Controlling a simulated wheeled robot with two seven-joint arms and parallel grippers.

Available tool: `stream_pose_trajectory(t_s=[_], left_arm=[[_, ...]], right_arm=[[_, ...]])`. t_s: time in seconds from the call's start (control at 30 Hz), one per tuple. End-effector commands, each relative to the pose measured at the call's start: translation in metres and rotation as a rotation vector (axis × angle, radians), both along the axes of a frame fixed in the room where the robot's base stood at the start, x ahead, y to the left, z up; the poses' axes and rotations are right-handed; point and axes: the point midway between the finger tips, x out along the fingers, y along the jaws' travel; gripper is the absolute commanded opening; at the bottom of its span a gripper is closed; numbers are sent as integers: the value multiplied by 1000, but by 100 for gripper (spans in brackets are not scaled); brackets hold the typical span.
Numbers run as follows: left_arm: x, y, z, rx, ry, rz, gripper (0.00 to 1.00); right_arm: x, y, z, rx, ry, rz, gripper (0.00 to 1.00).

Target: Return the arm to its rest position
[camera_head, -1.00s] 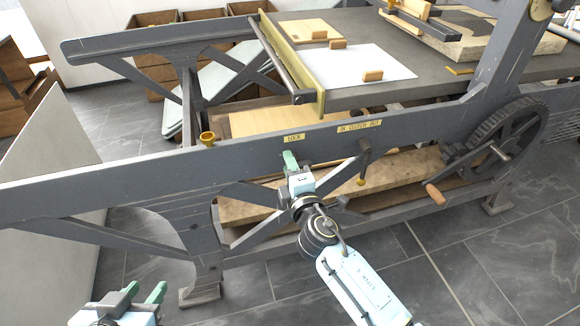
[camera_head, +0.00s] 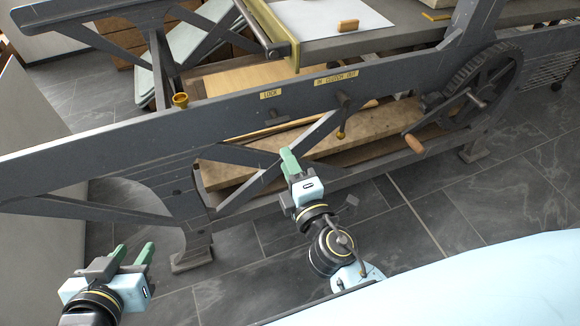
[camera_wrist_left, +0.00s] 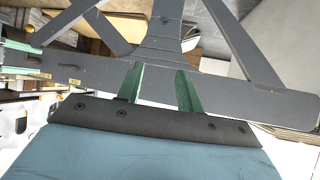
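My left gripper (camera_head: 134,250) is at the lower left in the head view, in front of the press frame. Its two green fingers stand apart with nothing between them. The left wrist view also shows the fingers (camera_wrist_left: 160,85) apart and empty, with grey press beams beyond them. My right gripper (camera_head: 288,158) is near the middle of the head view, in front of the press's lower opening. Its green fingers overlap from this angle, so their gap cannot be judged. No held object shows there.
The grey press side rail (camera_head: 225,118) crosses the head view beyond both grippers. A spoked gear wheel (camera_head: 480,88) with a wooden-handled crank (camera_head: 413,143) is at the right. Tiled floor (camera_head: 440,205) is open in front.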

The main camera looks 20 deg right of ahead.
Motion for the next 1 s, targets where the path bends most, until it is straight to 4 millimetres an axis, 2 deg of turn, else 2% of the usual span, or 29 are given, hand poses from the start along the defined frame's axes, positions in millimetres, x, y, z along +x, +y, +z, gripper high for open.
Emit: stream_pose_trajectory(t_s=[0.13,0.67,0.77,0.83,1.0], left_arm=[[2,-1,3,-6,-21,-2,36],[2,-1,1,-5,-15,-2,36],[2,2,-14,14,32,0,36],[1,8,-35,39,98,4,36],[-20,35,-109,122,324,24,36]], right_arm=[[-5,0,0,0,0,0,33],[-5,0,2,0,0,0,33],[-5,0,10,0,0,0,33],[-5,0,21,0,0,0,33],[-5,0,53,0,0,0,33]])
